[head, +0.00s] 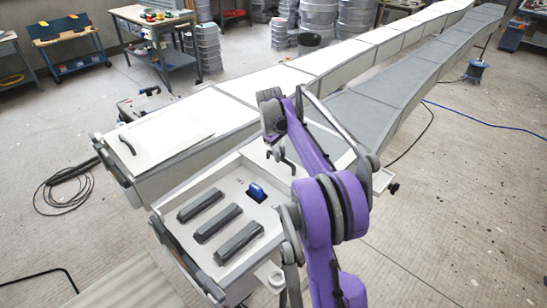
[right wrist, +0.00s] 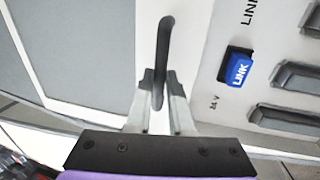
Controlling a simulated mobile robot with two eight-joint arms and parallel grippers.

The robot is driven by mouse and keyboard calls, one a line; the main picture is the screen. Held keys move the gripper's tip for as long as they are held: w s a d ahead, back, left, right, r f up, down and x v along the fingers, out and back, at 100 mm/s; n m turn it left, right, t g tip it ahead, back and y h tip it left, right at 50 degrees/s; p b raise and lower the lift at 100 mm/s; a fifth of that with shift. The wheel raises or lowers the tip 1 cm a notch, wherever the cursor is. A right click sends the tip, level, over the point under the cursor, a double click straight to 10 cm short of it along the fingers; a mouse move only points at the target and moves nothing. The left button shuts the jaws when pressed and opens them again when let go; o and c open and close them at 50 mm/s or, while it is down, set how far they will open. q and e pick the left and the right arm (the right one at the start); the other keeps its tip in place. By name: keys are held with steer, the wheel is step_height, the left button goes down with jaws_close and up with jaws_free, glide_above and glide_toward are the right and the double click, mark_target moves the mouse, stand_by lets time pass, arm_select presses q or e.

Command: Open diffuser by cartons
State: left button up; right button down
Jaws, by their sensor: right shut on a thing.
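My right gripper (head: 280,150) is at a dark upright handle on a pale panel at the near end of the long mould. In the right wrist view the gripper (right wrist: 160,88) is shut on the dark bent handle (right wrist: 164,45). A blue switch marked LINK (right wrist: 238,68) sits beside the handle; it also shows in the head view (head: 256,192). A second dark handle (head: 127,143) stands on the white lid (head: 160,135) at the left. I cannot tell which part is the diffuser. No cartons are clearly identifiable. My left gripper is out of view.
Several dark grey bars (head: 215,222) lie on the near panel. Stacked grey bins (head: 318,15) stand at the back. A coiled black hose (head: 65,188) lies on the floor at left. Tool benches (head: 70,45) line the back left. Floor at right is mostly clear, crossed by cables.

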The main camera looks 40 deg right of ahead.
steer(key=shift+d, duration=0.8)
steer(key=c, duration=0.8)
jaws_free()
step_height(320, 180, up, 11)
steer(key=a, duration=0.2)
steer(key=shift+f+p, duration=0.2)
steer(key=shift+p, duration=0.25)
steer(key=shift+s+f, duration=0.1)
